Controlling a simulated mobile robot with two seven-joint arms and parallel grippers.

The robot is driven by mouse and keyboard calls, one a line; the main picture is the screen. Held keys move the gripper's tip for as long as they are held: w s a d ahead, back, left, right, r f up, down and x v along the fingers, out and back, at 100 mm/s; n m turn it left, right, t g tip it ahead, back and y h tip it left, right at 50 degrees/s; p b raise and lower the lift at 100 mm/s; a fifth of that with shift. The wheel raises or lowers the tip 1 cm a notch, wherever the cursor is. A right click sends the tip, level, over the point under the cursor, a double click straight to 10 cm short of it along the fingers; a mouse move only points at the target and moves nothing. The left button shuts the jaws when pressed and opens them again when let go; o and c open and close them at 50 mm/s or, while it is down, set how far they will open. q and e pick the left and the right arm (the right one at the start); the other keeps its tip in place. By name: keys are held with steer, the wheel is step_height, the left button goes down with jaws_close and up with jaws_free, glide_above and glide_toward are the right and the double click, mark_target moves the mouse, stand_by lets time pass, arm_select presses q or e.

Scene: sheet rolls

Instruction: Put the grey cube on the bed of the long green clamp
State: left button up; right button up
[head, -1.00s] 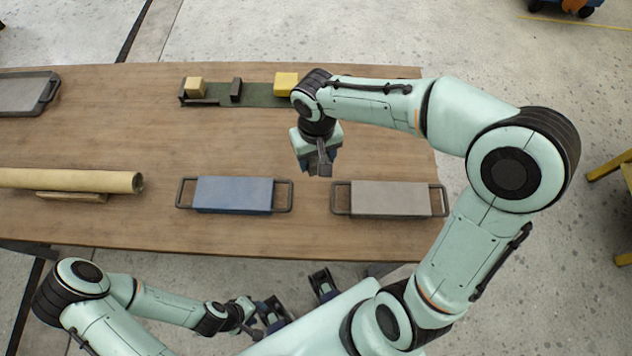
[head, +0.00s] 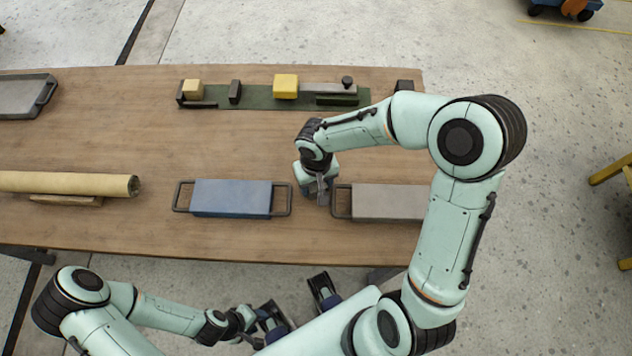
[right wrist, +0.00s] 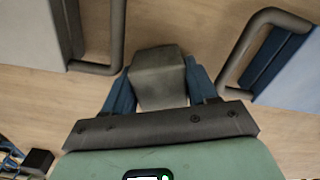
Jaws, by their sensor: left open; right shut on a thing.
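My right gripper (head: 322,196) is shut on the grey cube, over the table between the blue and grey handled plates. The cube (right wrist: 160,76) shows between the blue fingers in the right wrist view; in the head view the gripper mostly hides it. I cannot tell whether the cube touches the table. The long green clamp (head: 258,99) lies along the table's far edge, away from the gripper. It carries a pale block, a dark upright and a yellow block (head: 286,87), with a grey bar and black knob at its right. My left gripper (head: 262,322) is open, off the table's near edge.
The blue plate (head: 232,197) and grey plate (head: 385,202) have loop handles close to either side of my right gripper. A cream roll (head: 65,184) lies at left on a wooden support. A grey tray (head: 22,95) is at far left. The mid-table is clear.

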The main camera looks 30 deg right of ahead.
steer(key=shift+f, duration=0.15)
steer(key=o, duration=1.1)
